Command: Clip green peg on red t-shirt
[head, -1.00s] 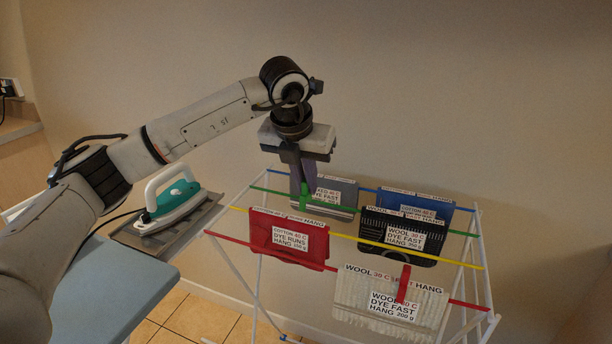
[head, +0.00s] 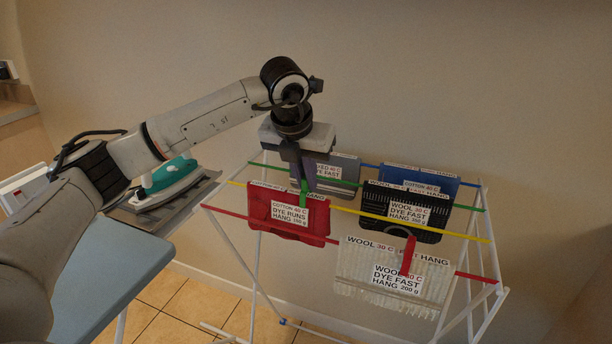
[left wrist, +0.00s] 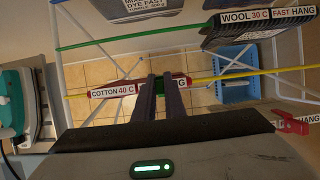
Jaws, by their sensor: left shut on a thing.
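The red t-shirt (head: 262,216) hangs folded over the yellow line of the drying rack, with a white label reading cotton 40 C, dye runs, hang. Its top edge shows in the left wrist view (left wrist: 105,92). My left gripper (head: 304,182) points down over the t-shirt's top edge and is shut on the green peg (head: 304,194). The peg overlaps the top of the t-shirt, right of its middle. In the left wrist view the peg (left wrist: 174,81) is mostly hidden by the fingers. I cannot tell whether it grips the cloth. My right gripper is out of view.
A black garment (head: 375,215) hangs right of the t-shirt. A whitish garment (head: 350,275) with a red peg (head: 408,255) hangs in front. Grey (head: 346,168) and blue (head: 395,178) garments hang behind. An iron (head: 175,185) stands at left by the ironing board (head: 110,275).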

